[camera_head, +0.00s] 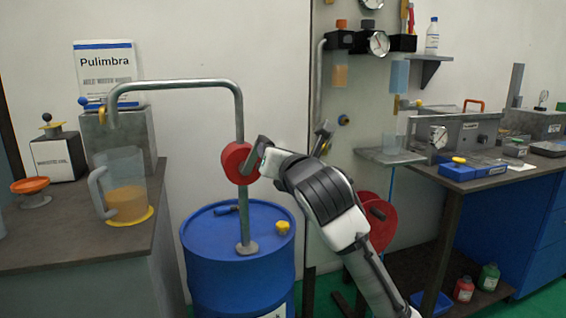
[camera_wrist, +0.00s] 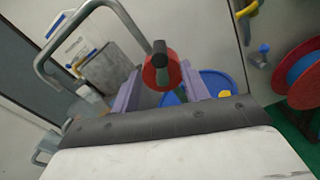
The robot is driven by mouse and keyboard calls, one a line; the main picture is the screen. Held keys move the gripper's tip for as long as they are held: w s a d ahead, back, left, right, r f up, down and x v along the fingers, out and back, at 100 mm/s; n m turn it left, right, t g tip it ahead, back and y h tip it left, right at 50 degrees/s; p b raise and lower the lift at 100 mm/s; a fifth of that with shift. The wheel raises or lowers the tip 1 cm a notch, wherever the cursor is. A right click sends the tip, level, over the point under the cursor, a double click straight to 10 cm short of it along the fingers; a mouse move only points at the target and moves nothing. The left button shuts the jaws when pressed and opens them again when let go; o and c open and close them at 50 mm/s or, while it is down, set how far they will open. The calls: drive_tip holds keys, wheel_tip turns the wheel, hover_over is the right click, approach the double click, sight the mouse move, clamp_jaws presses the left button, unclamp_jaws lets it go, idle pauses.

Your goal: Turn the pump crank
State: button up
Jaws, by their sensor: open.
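The pump has a round red body (camera_head: 236,165) on a grey pipe (camera_head: 243,215) rising from a blue drum (camera_head: 205,255). Its bent spout ends above a clear jug (camera_head: 125,185) holding amber liquid. In the wrist view the red body (camera_wrist: 151,80) shows with the black crank grip (camera_wrist: 160,47) in front of it, pointing upward. My gripper (camera_wrist: 158,72) is open, its two lilac fingers either side of the red body in that view. In the head view my gripper (camera_head: 257,158) is at the right of the red body and covers part of it; contact cannot be told.
A yellow cap (camera_head: 283,227) and a blue-handled item (camera_head: 226,210) are on the drum top. The left bench (camera_head: 60,245) holds the jug. A panel with red reels (camera_head: 380,220) and a workbench (camera_head: 440,180) stand to the right.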

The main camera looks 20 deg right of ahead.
drive_tip(key=s, duration=0.3)
drive_tip(key=shift+s+d, duration=0.1)
drive_tip(key=shift+s, duration=0.3)
idle(1.6)
